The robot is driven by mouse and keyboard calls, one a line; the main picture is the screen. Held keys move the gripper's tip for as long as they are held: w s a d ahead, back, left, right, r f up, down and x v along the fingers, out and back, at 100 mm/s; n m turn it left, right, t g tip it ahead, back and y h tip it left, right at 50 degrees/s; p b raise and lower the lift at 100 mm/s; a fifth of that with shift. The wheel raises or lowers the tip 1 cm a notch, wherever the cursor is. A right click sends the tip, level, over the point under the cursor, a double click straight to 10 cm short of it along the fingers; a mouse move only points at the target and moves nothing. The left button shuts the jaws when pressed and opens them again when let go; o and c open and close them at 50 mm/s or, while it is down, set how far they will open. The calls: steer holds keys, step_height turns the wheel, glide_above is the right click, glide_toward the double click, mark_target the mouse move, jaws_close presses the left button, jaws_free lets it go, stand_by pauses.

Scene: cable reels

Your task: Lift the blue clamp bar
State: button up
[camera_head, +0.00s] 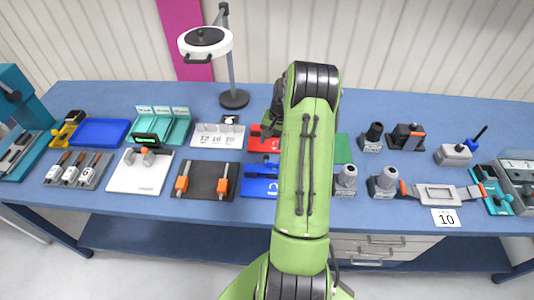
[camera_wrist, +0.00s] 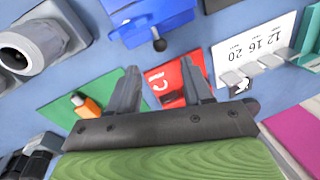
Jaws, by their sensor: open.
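The blue clamp (camera_head: 259,187) stands near the table's front edge in the head view, partly hidden behind my green arm. In the wrist view the blue clamp (camera_wrist: 150,22) is at the top, with a short dark knob (camera_wrist: 159,45) sticking out towards me. I cannot clearly tell its bar from its base. My gripper (camera_wrist: 160,74) is open, with two dark fingers apart and nothing between them. The fingers are over a red plate (camera_wrist: 179,82), short of the blue clamp. In the head view my fingertips are hidden by the arm.
The red device (camera_head: 262,138) is behind the blue one. A green mat (camera_wrist: 62,108) with an orange-handled thing lies to one side. A black plate with orange clamps (camera_head: 208,182) is left of the blue clamp; grey sockets (camera_head: 346,177) stand right. A white numbered block (camera_wrist: 258,48) is nearby.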

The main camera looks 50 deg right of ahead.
mark_target(267, 156)
steer(key=f, duration=0.2)
steer(key=w+f, duration=0.1)
steer(key=f, duration=0.5)
steer(key=shift+w+a+p, duration=0.2)
steer(key=shift+a+p, duration=0.1)
steer(key=shift+a, duration=0.05)
jaws_close()
